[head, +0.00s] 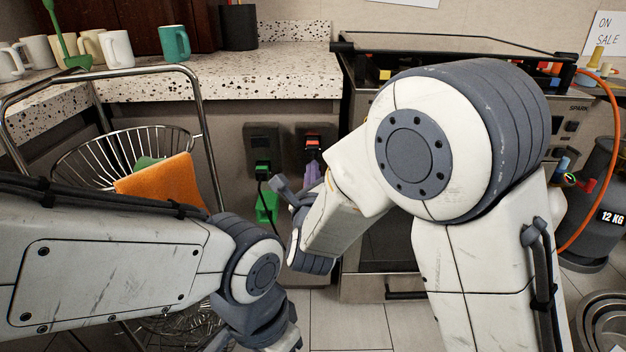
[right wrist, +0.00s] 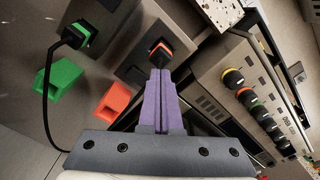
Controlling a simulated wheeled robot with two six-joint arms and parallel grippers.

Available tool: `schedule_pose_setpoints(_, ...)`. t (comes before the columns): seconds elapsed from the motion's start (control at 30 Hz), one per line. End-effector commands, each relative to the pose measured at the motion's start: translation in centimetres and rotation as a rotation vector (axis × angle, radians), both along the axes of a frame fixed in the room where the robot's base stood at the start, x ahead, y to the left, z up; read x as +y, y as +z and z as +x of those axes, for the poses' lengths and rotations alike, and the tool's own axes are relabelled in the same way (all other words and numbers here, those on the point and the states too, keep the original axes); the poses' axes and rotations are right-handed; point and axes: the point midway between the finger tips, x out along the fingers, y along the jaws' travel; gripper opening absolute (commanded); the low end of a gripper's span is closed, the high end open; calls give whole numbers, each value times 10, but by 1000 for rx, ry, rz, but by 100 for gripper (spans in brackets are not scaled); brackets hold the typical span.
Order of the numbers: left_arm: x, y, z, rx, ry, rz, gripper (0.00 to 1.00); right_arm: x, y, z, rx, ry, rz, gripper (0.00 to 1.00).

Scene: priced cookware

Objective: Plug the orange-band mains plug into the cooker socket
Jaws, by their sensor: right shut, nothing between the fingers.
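The orange-band plug (head: 313,142) is at the right-hand dark wall socket; it also shows in the right wrist view (right wrist: 160,52). I cannot tell how deep it sits. My right gripper (head: 311,170) has purple fingers shut with nothing between them. In the right wrist view its fingertips (right wrist: 159,73) are right at the plug's near end; I cannot tell whether they touch it. The left-hand socket (head: 263,136) holds a green-band plug (right wrist: 77,36) with a black cord. My left arm comes in at lower left; its fingers are out of frame.
A green hollow block (right wrist: 60,78) and an orange-red one (right wrist: 116,98) are on the wall below the sockets. The cooker (head: 375,250) stands at right, partly behind my right arm. A wire basket (head: 100,150) with an orange cloth (head: 163,183) is at left.

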Motion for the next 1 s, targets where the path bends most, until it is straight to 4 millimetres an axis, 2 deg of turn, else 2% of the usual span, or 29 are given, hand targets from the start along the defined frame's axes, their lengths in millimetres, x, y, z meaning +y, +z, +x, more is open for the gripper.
schedule_pose_setpoints(0.2, 0, 13, 0, 0, 0, 0, 50, 0, 2, 27, 2, 0, -3, 0)
schedule_pose_setpoints(0.4, 0, 17, 0, 0, 0, 0, 50, 0, 2, 43, 1, 2, -3, 0)
schedule_pose_setpoints(1.0, 0, 16, 0, 0, 0, 0, 50, 0, 0, 49, 3, 2, -4, 0)
